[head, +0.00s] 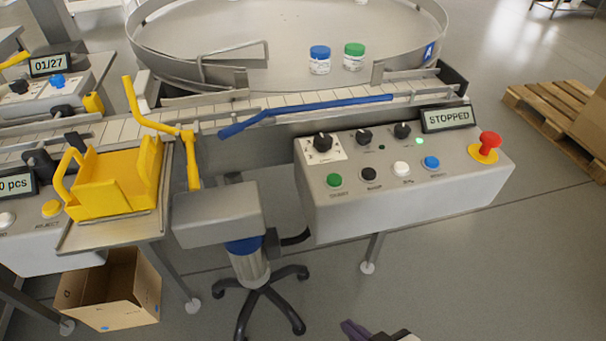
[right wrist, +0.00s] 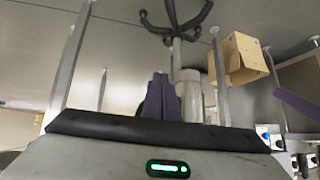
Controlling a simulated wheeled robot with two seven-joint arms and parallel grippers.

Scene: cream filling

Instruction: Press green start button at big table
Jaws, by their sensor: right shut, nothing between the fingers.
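The green start button (head: 334,180) is at the left end of the lower row on the grey control box (head: 400,210) in front of the big round table (head: 270,20). It stands apart from any gripper. The box's display (head: 447,118) reads STOPPED, and a small green lamp is lit below it. My right gripper (head: 352,328) shows only in part at the bottom edge of the head view, low in front of the box. Its purple fingers (right wrist: 160,98) also show in the right wrist view, shut and empty. My left gripper is not in view.
Black, white and blue buttons, several knobs and a red emergency stop (head: 489,145) share the box. Two jars, blue-lidded (head: 319,60) and green-lidded (head: 354,57), stand on the round table. A swivel stool base (head: 262,295) and open carton (head: 110,290) are below. Floor at right front is clear.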

